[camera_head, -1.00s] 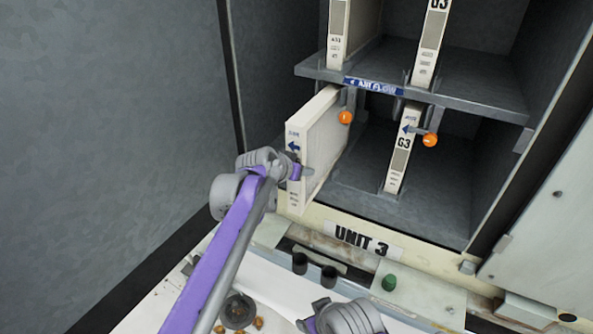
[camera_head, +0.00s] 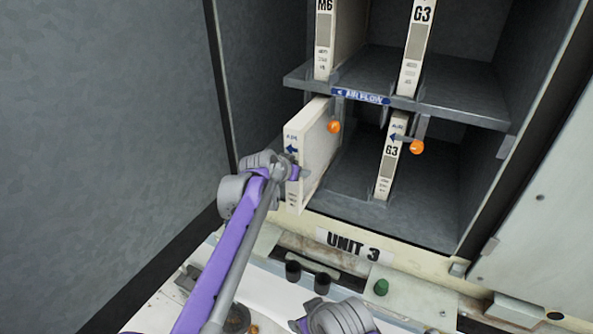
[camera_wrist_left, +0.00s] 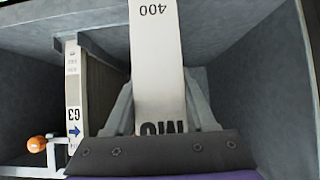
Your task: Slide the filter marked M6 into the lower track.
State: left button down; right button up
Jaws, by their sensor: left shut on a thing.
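A cream filter (camera_head: 318,150) with a blue arrow stands upright in the lower left bay, its front part sticking out. My left gripper (camera_head: 297,172) is shut on its front edge and hides part of the label. In the left wrist view the filter (camera_wrist_left: 156,70) shows an upside-down "400" and a partly covered mark that looks like M6, above my gripper's dark plate. The lower track is mostly hidden under the filter. The grey and purple end of my right arm, with its gripper (camera_head: 318,322), shows at the bottom edge; its jaws cannot be made out.
A G3 filter (camera_head: 388,165) stands right of it in the lower bay. Orange knobs (camera_head: 334,127) (camera_head: 417,147) hang on latches beneath the shelf (camera_head: 450,110). Above are an M6 filter (camera_head: 323,50) and another G3 filter (camera_head: 415,50). The lower bay's right side is empty.

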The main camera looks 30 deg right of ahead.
pick_arm(q)
jog(key=w+d+p, duration=0.1)
jog(key=w+d, duration=0.1)
jog(key=w+d+p, duration=0.1)
jog(key=w+d, duration=0.1)
jog(key=d, duration=0.1)
jog(key=shift+w+d+p, duration=0.2)
jog(key=shift+d+p, duration=0.1)
pick_arm(e)
jog(key=shift+t, duration=0.3)
jog(key=r, duration=0.1)
jog(key=w+r, duration=0.2)
jog(key=r, duration=0.1)
jog(key=shift+w, duration=0.25)
